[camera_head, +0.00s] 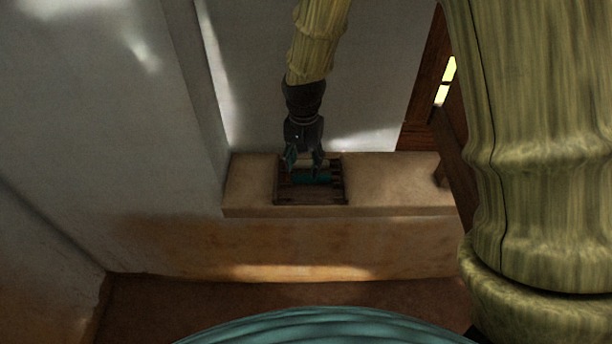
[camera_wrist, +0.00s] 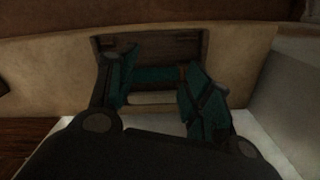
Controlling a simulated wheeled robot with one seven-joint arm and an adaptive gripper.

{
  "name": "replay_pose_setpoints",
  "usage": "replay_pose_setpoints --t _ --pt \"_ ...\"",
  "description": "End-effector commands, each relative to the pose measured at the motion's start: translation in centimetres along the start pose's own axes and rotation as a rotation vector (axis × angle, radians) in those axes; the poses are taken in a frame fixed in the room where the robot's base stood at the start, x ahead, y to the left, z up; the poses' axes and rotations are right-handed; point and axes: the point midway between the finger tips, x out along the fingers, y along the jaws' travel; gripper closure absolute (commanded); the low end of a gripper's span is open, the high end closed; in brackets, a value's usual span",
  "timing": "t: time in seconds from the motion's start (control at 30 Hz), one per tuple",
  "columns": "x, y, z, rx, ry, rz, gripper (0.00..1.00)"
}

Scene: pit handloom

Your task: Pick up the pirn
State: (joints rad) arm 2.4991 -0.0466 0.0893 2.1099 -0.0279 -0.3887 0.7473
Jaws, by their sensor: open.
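The pirn (camera_head: 312,179) is a small teal-wound rod lying crosswise in a dark wooden tray (camera_head: 311,200) on the ledge. In the wrist view the teal pirn (camera_wrist: 157,75) lies across the space between my fingers, with a brownish part toward its right end. My gripper (camera_head: 305,163) points down over the tray, its fingers on either side of part of the pirn. It is open in the wrist view (camera_wrist: 160,88), with teal finger pads left and right. Whether the fingers touch the pirn cannot be told. The fingers hide parts of its ends.
The tan ledge (camera_head: 395,185) is clear to the right of the tray. A plaster wall (camera_head: 130,130) stands at the left and another wall rises behind the ledge. A dark wooden frame (camera_head: 455,125) stands at the right end. A pale bar (camera_wrist: 150,98) lies near the pirn.

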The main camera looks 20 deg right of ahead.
Motion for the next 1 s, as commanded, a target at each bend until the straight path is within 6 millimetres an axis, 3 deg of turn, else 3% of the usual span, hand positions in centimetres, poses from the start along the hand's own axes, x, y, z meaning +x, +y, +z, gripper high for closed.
replay_pose_setpoints --t 0.8,1.0 --pt "0.0 -0.3 -4.8 -1.485 0.000 0.003 0.50" --pt "0.1 -0.3 -5.7 -1.767 0.000 0.005 0.50"
